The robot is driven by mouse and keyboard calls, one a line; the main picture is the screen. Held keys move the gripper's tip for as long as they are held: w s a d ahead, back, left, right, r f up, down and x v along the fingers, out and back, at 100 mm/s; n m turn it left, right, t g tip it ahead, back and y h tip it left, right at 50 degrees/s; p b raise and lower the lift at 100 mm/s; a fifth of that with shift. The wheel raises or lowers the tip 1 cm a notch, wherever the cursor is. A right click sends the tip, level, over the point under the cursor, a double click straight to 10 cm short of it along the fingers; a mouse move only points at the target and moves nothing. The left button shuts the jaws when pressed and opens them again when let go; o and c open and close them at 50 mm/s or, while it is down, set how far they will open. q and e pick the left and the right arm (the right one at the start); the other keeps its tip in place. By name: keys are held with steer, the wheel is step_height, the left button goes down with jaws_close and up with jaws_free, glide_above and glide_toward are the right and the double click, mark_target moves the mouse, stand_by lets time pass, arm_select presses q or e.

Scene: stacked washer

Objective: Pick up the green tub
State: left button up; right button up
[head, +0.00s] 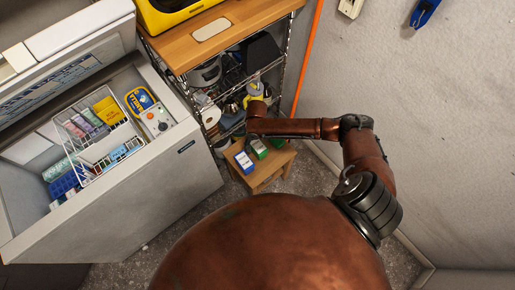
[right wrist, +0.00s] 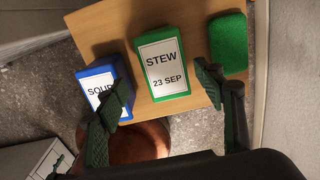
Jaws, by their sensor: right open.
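A green tub (right wrist: 166,91) with a white label reading "STEW 23 SEP" stands on a small wooden stool (right wrist: 112,28); its top and label face the camera. It also shows in the head view (head: 259,149), partly covered by my right arm. My right gripper (right wrist: 162,88) is open and empty, its fingers apart on either side of the tub's near part in the picture. I cannot tell how far above the tub they are. In the head view the gripper (head: 251,135) is over the stool's back part, mostly hidden. My left gripper is not in view.
A blue tub labelled "SOUP" (right wrist: 103,82) stands left of the green tub, close to the left finger. A plain green block-like item (right wrist: 228,45) is at the right. A wire shelf (head: 283,75) stands behind, an open chest freezer (head: 185,175) left, a wall (head: 430,130) right.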

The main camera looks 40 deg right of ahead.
mark_target(258, 145)
steer(key=f, duration=0.1)
steer(key=f+b, duration=0.1)
steer(key=f, duration=0.3)
steer(key=shift+d+b, duration=0.35)
steer(key=shift+b, duration=0.05)
steer(key=shift+r, duration=0.1)
steer(key=shift+c, duration=0.5)
steer(key=c, duration=1.4)
